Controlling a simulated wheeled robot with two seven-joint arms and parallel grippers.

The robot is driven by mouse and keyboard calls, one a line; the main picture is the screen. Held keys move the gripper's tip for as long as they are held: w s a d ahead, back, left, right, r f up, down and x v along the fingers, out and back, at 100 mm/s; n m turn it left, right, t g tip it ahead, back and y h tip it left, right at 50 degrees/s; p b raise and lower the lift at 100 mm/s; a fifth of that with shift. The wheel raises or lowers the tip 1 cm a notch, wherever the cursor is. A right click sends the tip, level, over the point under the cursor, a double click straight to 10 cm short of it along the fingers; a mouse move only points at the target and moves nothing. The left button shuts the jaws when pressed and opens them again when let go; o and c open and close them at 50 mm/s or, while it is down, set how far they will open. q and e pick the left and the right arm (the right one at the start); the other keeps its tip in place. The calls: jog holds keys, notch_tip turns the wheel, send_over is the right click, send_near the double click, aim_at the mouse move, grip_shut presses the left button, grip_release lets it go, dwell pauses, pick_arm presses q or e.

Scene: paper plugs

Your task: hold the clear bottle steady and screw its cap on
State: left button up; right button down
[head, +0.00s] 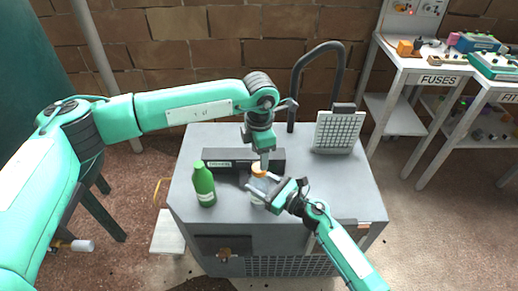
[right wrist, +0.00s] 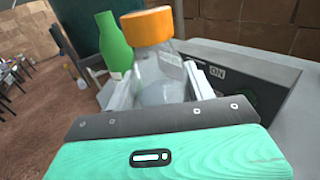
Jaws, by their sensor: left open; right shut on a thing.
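The clear bottle (head: 258,190) stands upright on the grey cabinet top. An orange cap (head: 259,168) sits at its top; how tightly it is seated I cannot tell. The right wrist view shows the bottle (right wrist: 160,78) with the orange cap (right wrist: 147,25) on its neck. My right gripper (head: 262,187) is shut on the bottle's body from the right, and its fingers show on both sides in the right wrist view. My left gripper (head: 264,160) points down just above the cap, open; whether its fingers touch the cap I cannot tell.
A green bottle (head: 204,186) stands close to the left of the clear bottle. A dark bar-shaped unit (head: 222,160) marked ON lies behind them. A grid panel (head: 338,131) and a dark hooped pipe (head: 294,92) stand at the back. The right side of the top (head: 345,185) is clear.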

pick_arm(q)
notch_tip(320, 180, up, 3)
jog(key=n, duration=0.5)
jog(key=shift+a+f, duration=0.1)
jog(key=shift+f, duration=0.1)
send_near(259, 189)
jog(key=shift+w+f, duration=1.5)
jog(key=shift+w, duration=0.05)
jog(key=c, duration=1)
jog(key=o, duration=1.1)
